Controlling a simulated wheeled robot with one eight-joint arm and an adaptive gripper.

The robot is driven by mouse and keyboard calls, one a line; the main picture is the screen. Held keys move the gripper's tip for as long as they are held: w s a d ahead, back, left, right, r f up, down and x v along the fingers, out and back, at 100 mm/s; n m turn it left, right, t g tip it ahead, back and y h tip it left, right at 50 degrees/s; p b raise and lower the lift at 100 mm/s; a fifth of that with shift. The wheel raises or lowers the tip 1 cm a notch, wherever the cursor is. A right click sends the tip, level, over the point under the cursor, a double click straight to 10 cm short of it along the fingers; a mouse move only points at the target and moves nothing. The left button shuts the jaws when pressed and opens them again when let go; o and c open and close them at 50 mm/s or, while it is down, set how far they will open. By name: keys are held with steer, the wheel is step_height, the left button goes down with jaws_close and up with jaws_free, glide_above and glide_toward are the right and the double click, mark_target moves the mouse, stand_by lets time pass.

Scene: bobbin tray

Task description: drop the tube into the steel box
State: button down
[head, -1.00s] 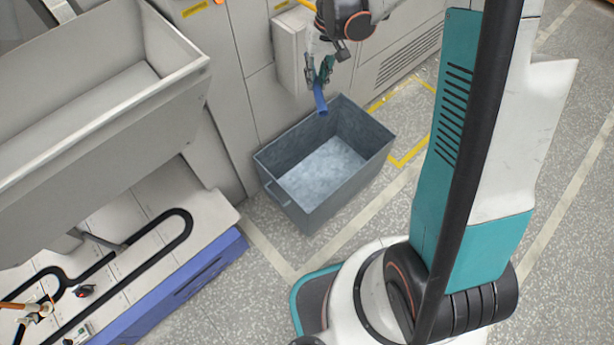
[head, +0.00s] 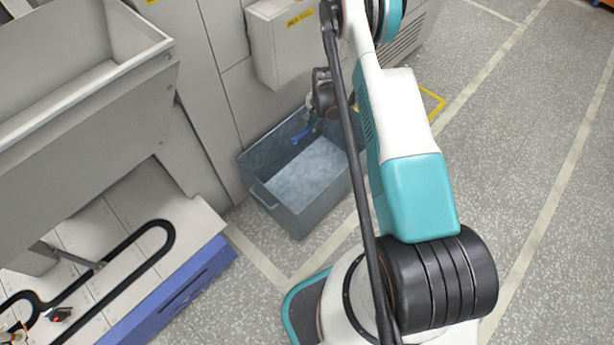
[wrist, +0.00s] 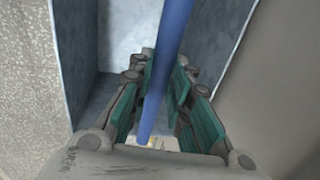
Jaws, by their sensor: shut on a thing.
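The blue tube (head: 301,135) is held in my gripper (head: 313,122) over the back part of the steel box (head: 290,220). In the wrist view the tube (wrist: 170,40) runs lengthwise between the two teal-padded fingers of my gripper (wrist: 163,85), which are shut on it. The box's inner wall (wrist: 75,40) and pale floor show beyond the tube. The box is open at the top, stands on the floor, and looks empty. My arm hides its right side in the head view.
Grey cabinets (head: 205,60) stand right behind the box. A large grey trough (head: 90,70) and a bench with a black looped track (head: 165,235) are at the left. Speckled floor (head: 540,150) at the right is clear.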

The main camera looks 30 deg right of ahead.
steer(key=shift+s+d+f+m, duration=0.1)
steer(key=shift+d+f+m, duration=0.1)
steer(key=shift+f, duration=0.45)
steer(key=shift+s+d+f+m, duration=0.1)
steer(key=shift+d+f+m, duration=0.1)
steer(key=shift+f, duration=0.4)
step_height(320, 180, down, 6)
steer(key=shift+r+b, duration=0.2)
steer(key=shift+b, duration=0.95)
steer(key=c, duration=1.4)
jaws_free()
steer(key=shift+r, duration=0.15)
step_height(320, 180, up, 12)
steer(key=s, duration=0.1)
steer(key=shift+s+d+f, duration=0.2)
steer(key=shift+s, duration=0.15)
